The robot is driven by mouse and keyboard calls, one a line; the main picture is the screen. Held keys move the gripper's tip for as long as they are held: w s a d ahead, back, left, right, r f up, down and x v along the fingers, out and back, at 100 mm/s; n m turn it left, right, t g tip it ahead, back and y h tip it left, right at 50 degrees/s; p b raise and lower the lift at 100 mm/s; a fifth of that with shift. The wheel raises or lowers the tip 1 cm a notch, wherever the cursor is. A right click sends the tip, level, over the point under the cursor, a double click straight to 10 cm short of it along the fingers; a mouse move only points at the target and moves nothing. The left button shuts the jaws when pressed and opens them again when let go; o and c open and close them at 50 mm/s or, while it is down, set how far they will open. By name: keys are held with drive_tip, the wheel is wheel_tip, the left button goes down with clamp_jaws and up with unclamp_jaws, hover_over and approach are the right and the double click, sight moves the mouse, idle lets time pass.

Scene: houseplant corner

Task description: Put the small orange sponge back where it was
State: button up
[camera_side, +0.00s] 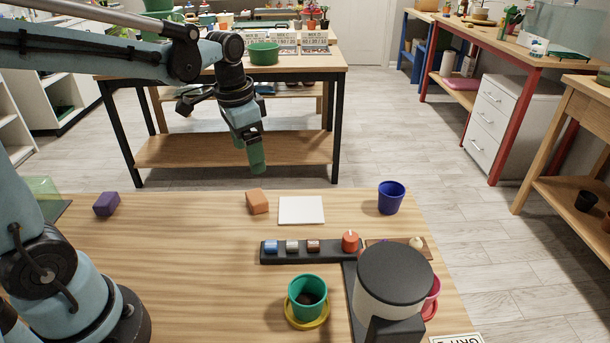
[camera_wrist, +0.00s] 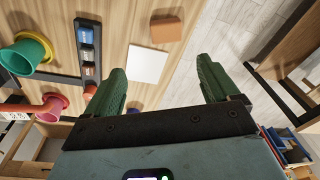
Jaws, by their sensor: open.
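The small orange sponge (camera_side: 257,201) lies on the wooden table near its far edge, just left of a white square (camera_side: 301,210). In the wrist view the sponge (camera_wrist: 166,28) is near the top, beyond the fingertips, with the white square (camera_wrist: 148,64) below it. My gripper (camera_side: 257,168) hangs above the table's far edge, higher than the sponge and apart from it. In the wrist view its green fingers (camera_wrist: 159,66) are spread wide with nothing between them. The sponge touches neither finger.
A purple block (camera_side: 106,204) lies at the left. A blue cup (camera_side: 391,198) stands right of the white square. A dark strip (camera_side: 332,251) with small blocks and an orange-red object (camera_side: 350,241) crosses the middle. A green pot (camera_side: 307,291) stands nearer. The table's left middle is bare.

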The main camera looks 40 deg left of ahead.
drive_tip(key=s+d+n+t, duration=0.3)
drive_tip(key=s+d+t, duration=0.2)
drive_tip(key=s, duration=0.2)
drive_tip(key=shift+s+f+n+t, duration=0.15)
drive_tip(key=shift+s+n+t, duration=0.15)
drive_tip(key=shift+t, duration=0.1)
